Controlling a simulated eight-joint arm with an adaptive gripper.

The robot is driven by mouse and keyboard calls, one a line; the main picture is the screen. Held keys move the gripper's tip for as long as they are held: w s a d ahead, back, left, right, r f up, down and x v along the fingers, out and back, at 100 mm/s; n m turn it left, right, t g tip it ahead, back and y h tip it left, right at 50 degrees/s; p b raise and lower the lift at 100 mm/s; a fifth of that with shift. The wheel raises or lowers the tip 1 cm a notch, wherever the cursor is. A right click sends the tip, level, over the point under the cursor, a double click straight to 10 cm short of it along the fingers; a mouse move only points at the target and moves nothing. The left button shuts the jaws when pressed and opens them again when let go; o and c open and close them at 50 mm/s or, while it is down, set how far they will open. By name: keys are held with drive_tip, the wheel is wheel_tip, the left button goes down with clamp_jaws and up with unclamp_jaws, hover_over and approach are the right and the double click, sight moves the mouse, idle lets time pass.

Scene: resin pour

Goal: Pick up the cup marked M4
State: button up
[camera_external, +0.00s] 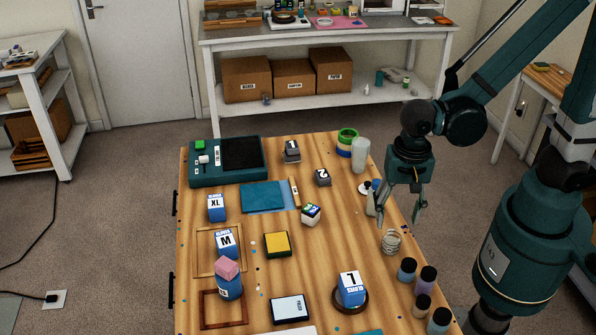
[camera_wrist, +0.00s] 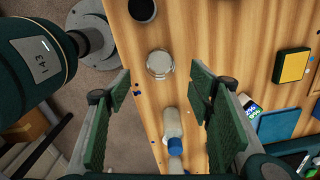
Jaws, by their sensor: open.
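No mark reading M4 is legible in either view. A clear ribbed cup or stack of cups (camera_external: 391,243) stands near the table's right edge; a round clear rim, seemingly the same thing, shows in the wrist view (camera_wrist: 160,64). A tall translucent cup or stack (camera_external: 361,155) stands at the back right. My gripper (camera_external: 398,222) is open and empty, pointing down above the right edge, just behind the ribbed cup in the external view. In the wrist view its fingers (camera_wrist: 160,98) are spread wide. A clear bottle with a blue cap (camera_wrist: 172,125) shows between them, below.
Several dark-lidded jars (camera_external: 427,277) stand at the front right. A white-blue box marked L (camera_external: 350,290) and a yellow-topped pad (camera_external: 277,244) lie leftward. Green and blue rings (camera_external: 346,140) and a scale-like device (camera_external: 230,160) are at the back.

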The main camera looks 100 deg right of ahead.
sight(393, 234)
drive_tip(key=shift+f, duration=0.15)
idle(0.3)
drive_tip(key=shift+f, duration=1.3)
drive_tip(key=shift+f, duration=0.15)
drive_tip(key=shift+f+b, duration=0.7)
drive_tip(key=shift+f, duration=1.75)
drive_tip(key=c, duration=1)
drive_tip(key=shift+r, duration=0.2)
